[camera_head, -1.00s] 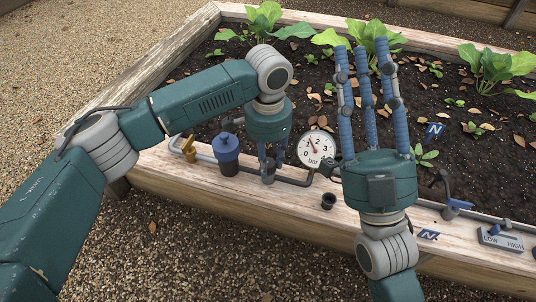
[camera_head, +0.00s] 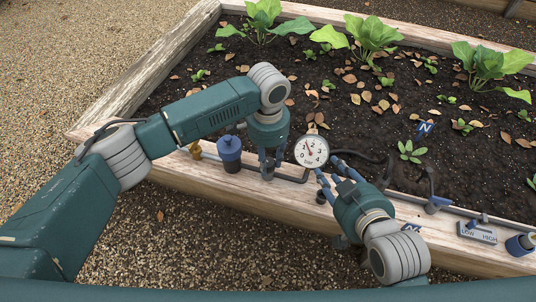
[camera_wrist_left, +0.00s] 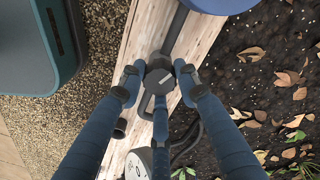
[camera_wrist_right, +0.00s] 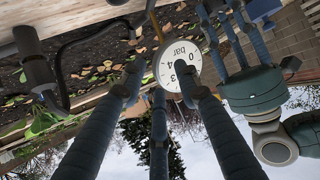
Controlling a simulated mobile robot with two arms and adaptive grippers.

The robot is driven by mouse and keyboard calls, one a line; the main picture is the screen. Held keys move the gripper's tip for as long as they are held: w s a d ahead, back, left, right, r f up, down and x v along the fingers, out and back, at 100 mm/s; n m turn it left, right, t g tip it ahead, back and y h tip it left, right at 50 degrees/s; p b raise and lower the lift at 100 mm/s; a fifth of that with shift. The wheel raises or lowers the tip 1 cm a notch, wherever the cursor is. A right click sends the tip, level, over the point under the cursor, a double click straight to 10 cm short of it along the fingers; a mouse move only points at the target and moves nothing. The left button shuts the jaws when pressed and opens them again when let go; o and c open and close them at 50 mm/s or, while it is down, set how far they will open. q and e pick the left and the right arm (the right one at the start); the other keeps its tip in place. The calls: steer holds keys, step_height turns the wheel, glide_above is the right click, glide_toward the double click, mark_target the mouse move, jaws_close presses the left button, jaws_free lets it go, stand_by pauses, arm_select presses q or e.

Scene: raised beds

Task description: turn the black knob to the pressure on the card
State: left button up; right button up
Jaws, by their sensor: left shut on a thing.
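The black knob (camera_wrist_left: 158,75) shows in the left wrist view between my left gripper's fingertips. My left gripper (camera_head: 268,165) points straight down over the pipe and is shut on the knob, which its fingers mostly hide in the head view. The round white gauge (camera_head: 311,151) stands just right of it, marked in bar; its red needle points up and left, seemingly between 1 and 2. My right gripper (camera_head: 328,177) is open and empty, fingers apart, beside and below the gauge. The gauge face shows upside down in the right wrist view (camera_wrist_right: 178,66). I see no readable pressure card.
A blue-capped canister (camera_head: 230,153) and a brass fitting (camera_head: 196,150) sit left on the pipe. A LOW/HIGH plate (camera_head: 477,233) lies right on the wooden ledge (camera_head: 220,190). Plants and leaves fill the bed behind.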

mark_target(268, 161)
arm_select(q)
steer(key=shift+w+d+r+p, duration=0.1)
steer(key=shift+w+r+p, duration=0.3)
steer(key=shift+p, duration=0.85)
steer(key=shift+s+f+m+p, duration=0.15)
steer(key=shift+s+m+p, duration=0.05)
steer(key=shift+m+p, duration=0.7)
arm_select(e)
steer(key=s+d+f+g+h, duration=0.1)
steer(key=s+f+g, duration=0.3)
steer(key=s, duration=0.4)
steer(key=s+d+f+g+h, duration=0.1)
steer(key=s+d+f+g, duration=0.3)
steer(key=s, duration=0.4)
steer(key=shift+s, duration=0.25)
steer(key=shift+d, duration=0.1)
arm_select(q)
steer(key=o, duration=1.1)
steer(key=shift+c, duration=0.2)
steer(key=shift+o, duration=0.4)
steer(key=shift+s+f, duration=0.1)
steer(key=shift+f, duration=0.05)
step_height(268, 161, up, 12)
